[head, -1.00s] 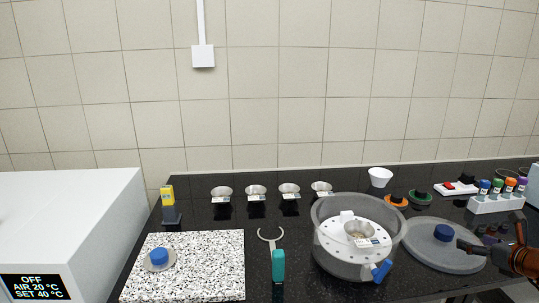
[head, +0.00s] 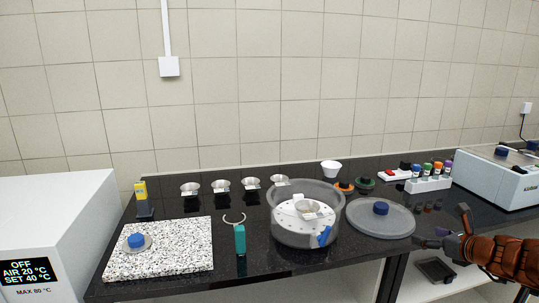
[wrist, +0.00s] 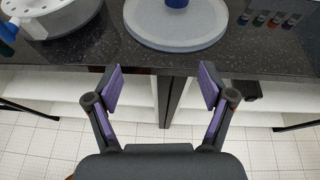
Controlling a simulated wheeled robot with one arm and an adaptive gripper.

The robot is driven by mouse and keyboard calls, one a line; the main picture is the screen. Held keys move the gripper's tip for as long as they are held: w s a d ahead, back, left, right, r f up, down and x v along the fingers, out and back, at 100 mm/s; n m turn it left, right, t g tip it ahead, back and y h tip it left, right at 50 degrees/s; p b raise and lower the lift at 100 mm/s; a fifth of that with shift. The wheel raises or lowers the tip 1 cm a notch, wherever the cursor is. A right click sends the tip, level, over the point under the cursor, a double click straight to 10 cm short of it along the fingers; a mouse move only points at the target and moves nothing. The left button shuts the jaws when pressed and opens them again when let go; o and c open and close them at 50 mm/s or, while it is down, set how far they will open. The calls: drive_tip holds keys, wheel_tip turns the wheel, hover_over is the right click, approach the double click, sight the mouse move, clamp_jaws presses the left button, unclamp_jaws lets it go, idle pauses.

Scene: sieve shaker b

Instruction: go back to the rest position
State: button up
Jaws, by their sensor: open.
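My gripper (head: 448,228) is at the right of the head view, off the front edge of the dark bench. In the wrist view my gripper (wrist: 160,88) has its two purple-padded fingers wide apart with nothing between them. Beyond the fingers lies the round translucent lid (head: 380,218) with a blue knob, flat on the bench; it also shows in the wrist view (wrist: 177,30). Left of the lid stands the round clear-walled pot (head: 305,230) with a white perforated plate, a small metal bowl inside and a blue handle.
Several metal bowls (head: 221,186) stand along the back. A speckled slab (head: 160,256), a teal-handled tool (head: 240,238) and a white oven (head: 55,225) are at the left. A rack of colored-cap bottles (head: 428,184) and a white machine (head: 498,178) stand at the right.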

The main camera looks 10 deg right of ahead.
drive_tip(key=w+a+r+n+g+y, duration=0.1)
drive_tip(key=w+a+n+g+y, duration=0.3)
drive_tip(key=a, duration=0.7)
drive_tip(key=s+a+r+n+t+y, duration=0.1)
drive_tip(key=a+r+n, duration=0.1)
drive_tip(key=a+n, duration=0.6)
drive_tip(key=s+a+n+g+y+p, duration=0.1)
drive_tip(key=s+a+n+g, duration=0.15)
drive_tip(key=a, duration=0.55)
drive_tip(key=s+a+n+g+y, duration=0.1)
drive_tip(key=s+a+n+g, duration=0.15)
drive_tip(key=a, duration=0.65)
drive_tip(key=s+a+f+n+g+h+p, duration=0.1)
drive_tip(key=s+a+n+g, duration=0.15)
drive_tip(key=s+n, duration=0.3)
drive_tip(key=s+a+f+n+g+h, duration=0.1)
drive_tip(key=s+a+n+g+h, duration=0.1)
drive_tip(key=s+a+n, duration=0.35)
drive_tip(key=s+a+f+n+g+h+p, duration=0.1)
drive_tip(key=s+f+n+g, duration=0.15)
drive_tip(key=s, duration=0.55)
drive_tip(key=s+d+n+h, duration=0.3)
drive_tip(key=s+d+n, duration=0.1)
drive_tip(key=s, duration=0.4)
drive_tip(key=shift+r+n, duration=0.2)
drive_tip(key=shift+n, duration=0.15)
